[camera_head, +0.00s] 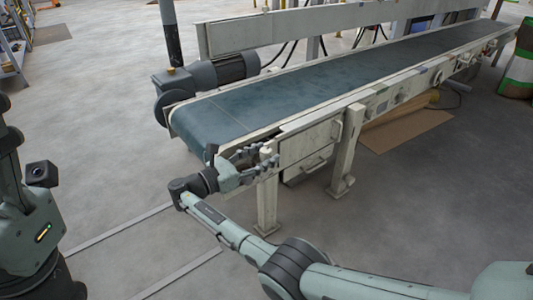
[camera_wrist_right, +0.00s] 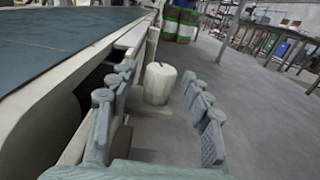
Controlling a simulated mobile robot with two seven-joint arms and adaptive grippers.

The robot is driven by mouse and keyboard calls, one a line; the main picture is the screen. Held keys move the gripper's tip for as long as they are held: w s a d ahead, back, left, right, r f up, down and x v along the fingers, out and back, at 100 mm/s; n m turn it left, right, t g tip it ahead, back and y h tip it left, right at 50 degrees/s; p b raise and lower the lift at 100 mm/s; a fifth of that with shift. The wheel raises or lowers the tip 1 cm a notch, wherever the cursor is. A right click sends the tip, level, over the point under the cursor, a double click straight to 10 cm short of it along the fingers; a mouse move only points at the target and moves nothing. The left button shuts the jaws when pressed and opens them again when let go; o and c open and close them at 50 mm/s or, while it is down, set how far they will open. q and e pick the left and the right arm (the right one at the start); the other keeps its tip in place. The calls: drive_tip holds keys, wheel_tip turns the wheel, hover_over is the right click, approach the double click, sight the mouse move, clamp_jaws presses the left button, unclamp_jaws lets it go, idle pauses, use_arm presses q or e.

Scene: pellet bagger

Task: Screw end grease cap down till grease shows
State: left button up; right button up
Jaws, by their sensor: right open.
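The grease cap (camera_wrist_right: 159,84) is a pale, rounded cylinder beside the conveyor frame in the right wrist view. It also shows as a small pale knob (camera_head: 266,153) at the conveyor's near end in the head view. My right gripper (camera_head: 260,165) is open at that end. In the wrist view its fingers stand on either side of the cap, which appears just beyond or between the fingertips, with gaps on both sides. Contact with the cap cannot be made out. No grease can be made out. My left gripper is not in view.
The conveyor's blue-grey belt (camera_head: 300,95) runs back to the right. A motor (camera_head: 225,70) sits at its far left side. Pale support legs (camera_head: 347,150) stand below. A cardboard sheet (camera_head: 405,128) lies on the floor. The floor at left is open.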

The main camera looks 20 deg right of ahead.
drive_tip(key=v, duration=1)
drive_tip(key=shift+a, duration=0.3)
drive_tip(key=shift+s, duration=0.15)
